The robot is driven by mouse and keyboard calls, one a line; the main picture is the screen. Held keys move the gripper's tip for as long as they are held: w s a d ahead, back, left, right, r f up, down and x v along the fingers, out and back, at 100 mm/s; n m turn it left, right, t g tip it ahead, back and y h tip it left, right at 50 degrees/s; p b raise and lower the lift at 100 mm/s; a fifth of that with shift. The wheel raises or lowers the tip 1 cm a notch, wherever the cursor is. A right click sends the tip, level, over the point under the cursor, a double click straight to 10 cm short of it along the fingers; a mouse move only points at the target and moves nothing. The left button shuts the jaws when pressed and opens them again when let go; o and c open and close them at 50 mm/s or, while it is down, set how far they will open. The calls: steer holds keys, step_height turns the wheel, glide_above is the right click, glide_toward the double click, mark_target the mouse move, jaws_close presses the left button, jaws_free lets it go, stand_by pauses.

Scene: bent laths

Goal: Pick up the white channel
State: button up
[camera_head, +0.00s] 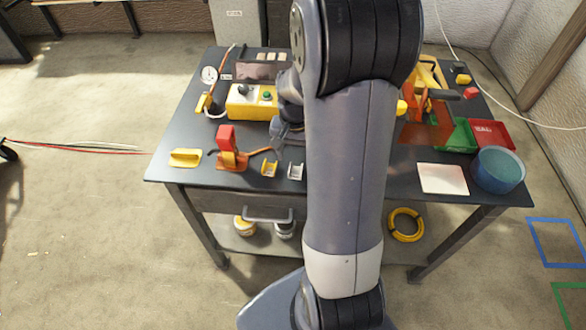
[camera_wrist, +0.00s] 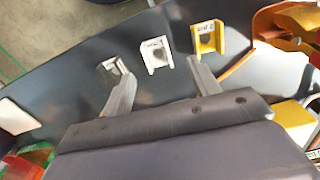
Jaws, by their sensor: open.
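The white channel (camera_head: 295,171) is a small U-shaped piece near the front edge of the dark table, just right of a similar yellow channel (camera_head: 269,169). My gripper (camera_head: 284,134) is over the table, behind the channels in the head view, partly hidden by my arm. In the wrist view my gripper (camera_wrist: 154,78) is open, with nothing held between its fingers.
A yellow control box (camera_head: 252,102) stands behind. A white plate (camera_head: 442,178), a teal bowl (camera_head: 497,170) and red (camera_head: 491,134) and green bins are at the right. My arm hides the table's middle.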

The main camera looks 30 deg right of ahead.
mark_target(296, 172)
steer(key=shift+s+d+f+p, duration=0.1)
steer(key=shift+f+p, duration=0.05)
steer(key=shift+f, duration=1.1)
steer(key=shift+s+f+p, duration=0.1)
steer(key=shift+f+p, duration=0.05)
steer(key=shift+f, duration=1.1)
steer(key=shift+c, duration=0.6)
steer(key=c, duration=0.9)
steer(key=shift+c, duration=0.2)
